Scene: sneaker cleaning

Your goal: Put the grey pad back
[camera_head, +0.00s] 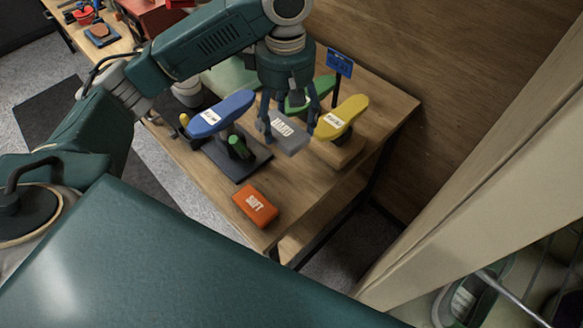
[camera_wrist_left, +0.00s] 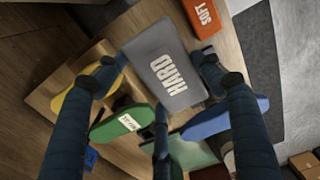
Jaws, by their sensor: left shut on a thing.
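The grey pad (camera_head: 290,136), marked HARD, is between the fingers of my left gripper (camera_head: 288,124), above the wooden table among the coloured shoe-shaped pieces. In the left wrist view the grey pad (camera_wrist_left: 170,85) fills the space between two fingers of the left gripper (camera_wrist_left: 162,62), its label facing the camera. The gripper is shut on it. The orange pad (camera_head: 255,206), marked SOFT, lies flat near the table's front corner; it also shows in the left wrist view (camera_wrist_left: 205,18). My right gripper is not in view.
A blue shoe-shaped piece (camera_head: 222,113) stands over a dark base (camera_head: 247,167). A yellow one (camera_head: 342,118) sits on a wooden block; a green one (camera_head: 296,106) is behind. A blue sign (camera_head: 340,62) stands at the back. Bare tabletop (camera_head: 300,190) lies right of the orange pad.

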